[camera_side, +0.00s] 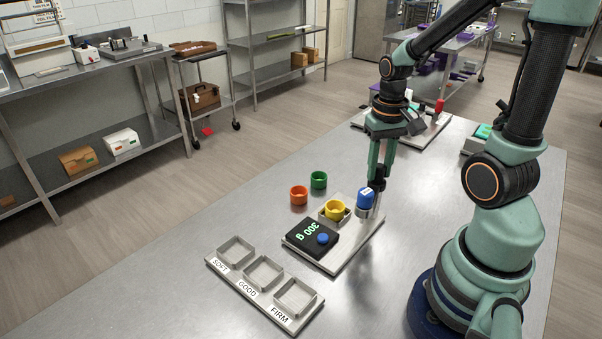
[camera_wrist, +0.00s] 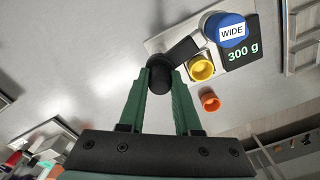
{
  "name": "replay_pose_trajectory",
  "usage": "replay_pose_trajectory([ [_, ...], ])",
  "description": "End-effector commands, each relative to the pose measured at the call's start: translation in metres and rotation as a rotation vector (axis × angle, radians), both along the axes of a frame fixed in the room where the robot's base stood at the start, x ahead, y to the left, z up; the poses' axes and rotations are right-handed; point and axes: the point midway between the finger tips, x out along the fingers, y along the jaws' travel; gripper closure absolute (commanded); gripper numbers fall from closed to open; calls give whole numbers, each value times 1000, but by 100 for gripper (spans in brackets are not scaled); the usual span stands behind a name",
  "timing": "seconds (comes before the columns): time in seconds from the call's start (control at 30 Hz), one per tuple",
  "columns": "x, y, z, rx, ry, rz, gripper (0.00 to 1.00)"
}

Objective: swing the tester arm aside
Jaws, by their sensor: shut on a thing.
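The tester arm is a dark bar (camera_wrist: 183,49) in the wrist view, running from a black knob to a blue head labelled WIDE (camera_wrist: 226,29). My gripper (camera_wrist: 161,84) is shut on the black knob (camera_wrist: 160,79). In the side view my gripper (camera_side: 378,185) points down just right of the blue head (camera_side: 365,197). A yellow cup (camera_side: 335,210) sits in a square holder on the tester plate, left of the head. The cup's open top shows in the wrist view (camera_wrist: 201,69). The display (camera_side: 306,231) reads 300 g, with a blue button beside it.
An orange cup (camera_side: 299,195) and a green cup (camera_side: 319,180) stand on the table left of the tester. A rack (camera_side: 226,275) with bins marked SOFT, GOOD and FIRM lies in front. Another station (camera_side: 437,128) stands behind my gripper.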

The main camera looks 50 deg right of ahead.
Motion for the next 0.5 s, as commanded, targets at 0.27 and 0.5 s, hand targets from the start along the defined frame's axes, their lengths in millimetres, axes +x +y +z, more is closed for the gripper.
replay_pose_trajectory([
  [0.27, 1, -1, 1, -2, -3, 144, 100],
  [0.5, 1, -1, 1, -3, -4, 197, 100],
])
